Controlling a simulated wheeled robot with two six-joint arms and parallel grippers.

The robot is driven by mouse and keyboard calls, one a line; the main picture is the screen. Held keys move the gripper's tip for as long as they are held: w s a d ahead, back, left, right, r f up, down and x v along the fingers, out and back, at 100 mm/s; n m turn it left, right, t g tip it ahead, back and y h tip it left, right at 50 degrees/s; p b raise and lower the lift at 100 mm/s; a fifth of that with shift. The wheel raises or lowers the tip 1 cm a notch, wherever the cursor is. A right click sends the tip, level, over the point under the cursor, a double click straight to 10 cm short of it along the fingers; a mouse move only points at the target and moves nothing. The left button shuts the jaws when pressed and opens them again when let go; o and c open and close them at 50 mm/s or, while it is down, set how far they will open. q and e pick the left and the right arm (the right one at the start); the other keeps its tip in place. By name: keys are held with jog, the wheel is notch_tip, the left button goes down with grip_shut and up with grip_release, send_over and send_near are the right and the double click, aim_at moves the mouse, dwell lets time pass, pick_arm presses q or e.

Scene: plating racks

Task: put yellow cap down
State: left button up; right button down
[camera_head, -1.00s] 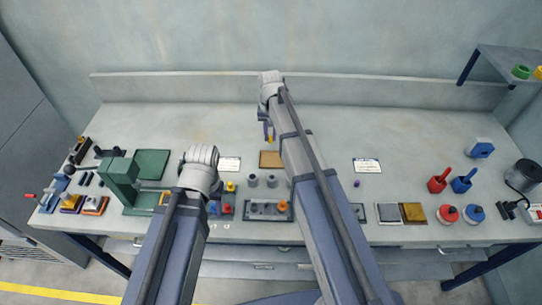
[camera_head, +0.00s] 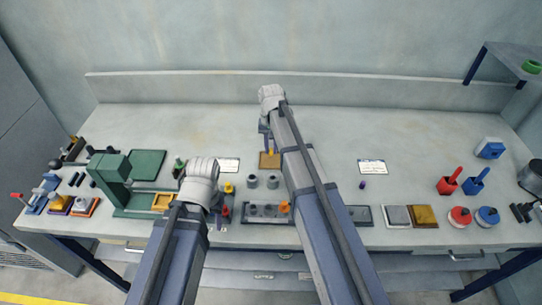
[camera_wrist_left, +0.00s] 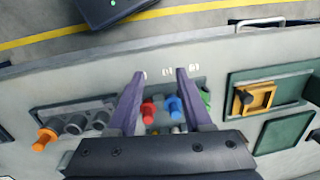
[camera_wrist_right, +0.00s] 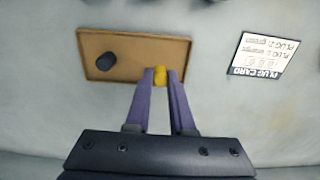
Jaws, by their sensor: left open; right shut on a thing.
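The yellow cap (camera_wrist_right: 160,75) is between the fingertips of my right gripper (camera_wrist_right: 161,78), which is shut on it. In the right wrist view the cap overlaps the near edge of a brown tray (camera_wrist_right: 120,41); whether it touches the tray I cannot tell. A dark round piece (camera_wrist_right: 106,60) sits in the tray's left part. In the head view the cap (camera_head: 271,151) shows just above the same tray (camera_head: 270,166). My left gripper (camera_wrist_left: 160,72) is open and empty, over small red (camera_wrist_left: 148,111) and blue (camera_wrist_left: 174,106) pieces on the bench.
A plug card (camera_wrist_right: 262,56) lies beside the tray. A grey block with an orange knob (camera_head: 284,206) and two grey cylinders (camera_head: 262,181) stand in front. A green press (camera_head: 112,170) is at left. Red and blue handled pieces (camera_head: 449,183) stand at right. The bench behind the tray is clear.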

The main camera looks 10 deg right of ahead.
aim_at(271, 149)
pick_arm(q)
jog(key=shift+f+b, duration=1.15)
jog(key=shift+f, duration=0.4)
pick_arm(e)
jog(key=shift+f, duration=1.5)
jog(key=shift+f, duration=0.1)
pick_arm(q)
jog(key=shift+f, duration=0.25)
pick_arm(e)
jog(key=shift+f, duration=0.15)
pick_arm(q)
jog(key=shift+r, duration=0.1)
pick_arm(e)
jog(key=c, duration=0.8)
grip_release()
pick_arm(q)
jog(key=shift+r, duration=0.1)
